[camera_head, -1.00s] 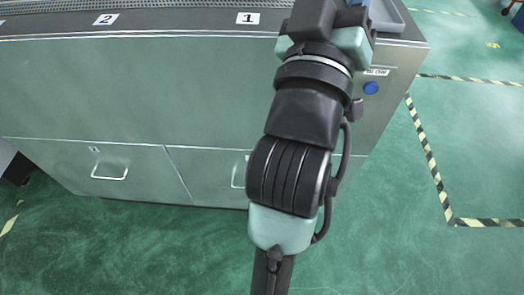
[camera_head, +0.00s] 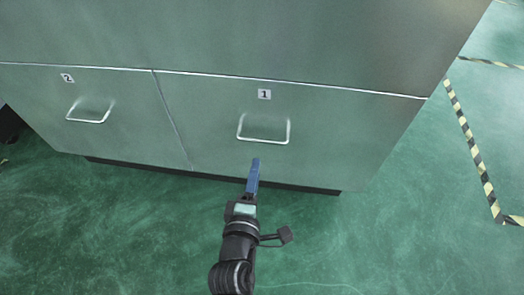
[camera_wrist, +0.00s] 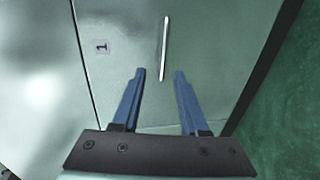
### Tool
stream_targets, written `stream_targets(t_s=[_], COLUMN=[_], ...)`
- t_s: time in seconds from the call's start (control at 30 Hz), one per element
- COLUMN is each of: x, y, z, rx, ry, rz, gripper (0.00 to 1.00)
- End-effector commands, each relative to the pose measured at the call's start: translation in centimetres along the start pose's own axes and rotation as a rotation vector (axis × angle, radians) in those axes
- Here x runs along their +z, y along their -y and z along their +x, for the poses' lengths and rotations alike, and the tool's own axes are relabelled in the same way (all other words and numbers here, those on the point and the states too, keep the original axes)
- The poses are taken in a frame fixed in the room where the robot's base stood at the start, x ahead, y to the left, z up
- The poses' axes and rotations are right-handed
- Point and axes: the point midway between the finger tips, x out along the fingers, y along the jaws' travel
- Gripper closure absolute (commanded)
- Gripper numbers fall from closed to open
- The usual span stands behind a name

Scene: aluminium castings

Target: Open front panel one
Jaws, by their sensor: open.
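Front panel one (camera_head: 220,125) is a flat metal panel, closed flush at the lower right of the cabinet, with a "1" label (camera_head: 264,94). Its U-shaped handle (camera_head: 264,140) is below the label. My gripper (camera_head: 254,162) is just below the handle in the head view. In the wrist view my gripper (camera_wrist: 160,72) shows two blue fingers apart with nothing between them. The handle (camera_wrist: 164,48) appears there as a bright bar just beyond the fingertips, in line with the gap. The "1" label (camera_wrist: 101,47) lies to its left. The gripper does not appear to touch the handle.
Panel two (camera_head: 125,115) with its own handle (camera_head: 87,121) is closed to the left. The cabinet's upper face (camera_head: 250,40) is above both panels. Green floor (camera_head: 400,240) lies free in front and at right, with striped floor tape (camera_head: 475,150).

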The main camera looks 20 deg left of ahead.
Motion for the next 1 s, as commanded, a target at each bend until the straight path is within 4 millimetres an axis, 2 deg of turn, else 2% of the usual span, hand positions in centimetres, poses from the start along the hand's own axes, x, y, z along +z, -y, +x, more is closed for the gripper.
stream_targets(t_s=[0.07, 0.23, 0.7, 0.83, 1.0], x=[-0.2, -0.2, -0.2, -0.2, -0.2], y=[0.9, 0.9, 1.0, 1.0, 1.0], z=[0.0, 1.5, 9.8, 11.5, 12.6], rx=[-0.008, -0.007, -0.006, -0.006, -0.008], ry=[-0.006, -0.005, -0.004, -0.004, -0.004], rz=[-0.014, -0.016, -0.012, -0.012, -0.013], gripper=[0.56, 0.56, 0.56, 0.56, 0.56])
